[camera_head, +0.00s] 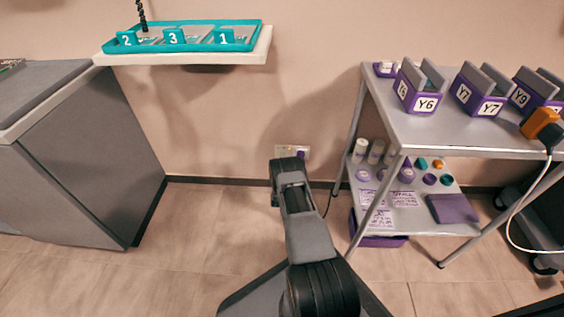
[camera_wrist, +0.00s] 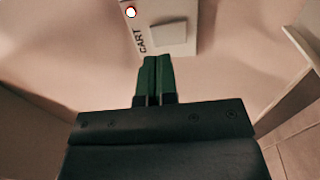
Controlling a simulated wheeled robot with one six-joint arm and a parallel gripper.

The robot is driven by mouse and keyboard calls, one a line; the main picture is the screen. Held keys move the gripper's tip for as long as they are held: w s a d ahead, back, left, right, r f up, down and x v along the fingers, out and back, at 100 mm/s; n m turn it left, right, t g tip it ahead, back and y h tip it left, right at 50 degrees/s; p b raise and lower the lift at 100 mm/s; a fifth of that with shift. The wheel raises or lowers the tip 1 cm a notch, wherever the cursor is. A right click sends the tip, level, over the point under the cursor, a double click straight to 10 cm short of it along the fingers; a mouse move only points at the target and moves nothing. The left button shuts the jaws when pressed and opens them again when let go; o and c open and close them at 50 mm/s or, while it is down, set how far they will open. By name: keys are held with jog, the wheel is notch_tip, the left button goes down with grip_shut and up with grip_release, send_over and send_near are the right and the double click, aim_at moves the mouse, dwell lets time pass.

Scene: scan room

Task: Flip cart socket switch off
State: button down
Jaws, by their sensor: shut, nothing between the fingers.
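The cart socket is a pale plate (camera_wrist: 187,12) on the wall at the top of the wrist view, with the word CART printed sideways on it. A raised pale block (camera_wrist: 170,38), which looks like the switch, stands out from it. In the head view the socket (camera_head: 305,150) sits low on the wall, partly hidden by my arm.
A metal trolley (camera_head: 440,136) with purple racks and bottles stands right of the socket. A grey cabinet (camera_head: 90,150) stands at left. A wall shelf (camera_head: 190,59) holds a teal tray (camera_head: 262,32). The floor between cabinet and trolley is clear apart from my arm and base.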

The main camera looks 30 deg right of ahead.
aim_at(282, 153)
jog(key=shift+b+x, duration=0.85)
jog(key=shift+x, duration=1.15)
jog(key=shift+r, duration=0.1)
